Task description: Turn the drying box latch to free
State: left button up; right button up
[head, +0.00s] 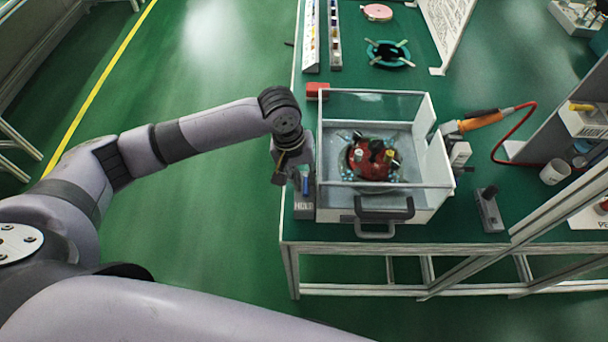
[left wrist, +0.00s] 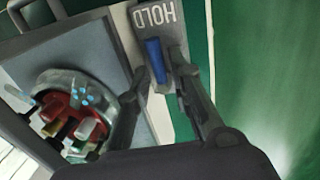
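The drying box (head: 436,165) stands on the green bench, with clear walls and a grey handle at its front. On its left side is the latch, a grey plate (head: 304,210) with a blue lever (head: 305,184). In the left wrist view the plate reads HOLD (left wrist: 157,17) and the blue lever (left wrist: 155,57) points away from the word. My left gripper (head: 293,175) is at the latch. In the left wrist view its fingertips (left wrist: 160,75) are apart, one on each side of the lever; I cannot tell whether they touch it. My right gripper is not in view.
Inside the box is a round dish with a red piece (head: 372,160). An orange-handled tool (head: 480,121) with a red hose lies to the right. A small dark device (head: 489,210) and a white cup (head: 555,172) stand further right. A red block (head: 317,90) sits behind the box.

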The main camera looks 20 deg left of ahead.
pick_arm(q)
grip_shut()
jog(key=shift+r, duration=0.1)
dwell(0.3)
jog(key=shift+a+r+m+p, duration=0.15)
jog(key=shift+m+p, duration=0.45)
jog(key=shift+p, duration=0.45)
jog(key=m+p, duration=0.2)
jog(key=p, duration=0.1)
jog(key=m+g+p, duration=0.1)
jog(key=m, duration=0.1)
jog(key=shift+w+a, duration=0.15)
jog(key=shift+a, duration=0.15)
jog(key=m, duration=0.1)
jog(key=m+p, duration=0.2)
jog(key=shift+w+a+g, duration=0.2)
jog(key=shift+a+g, duration=0.05)
jog(key=shift+g, duration=0.05)
jog(key=shift+w+a+m+g+y+p, duration=0.15)
jog(key=shift+m+p, duration=0.1)
jog(key=shift+m, duration=0.7)
jog(key=shift+w+a+m+g+y+p, duration=0.1)
jog(key=shift+m+g+y+p, duration=0.1)
jog(key=shift+m, duration=0.75)
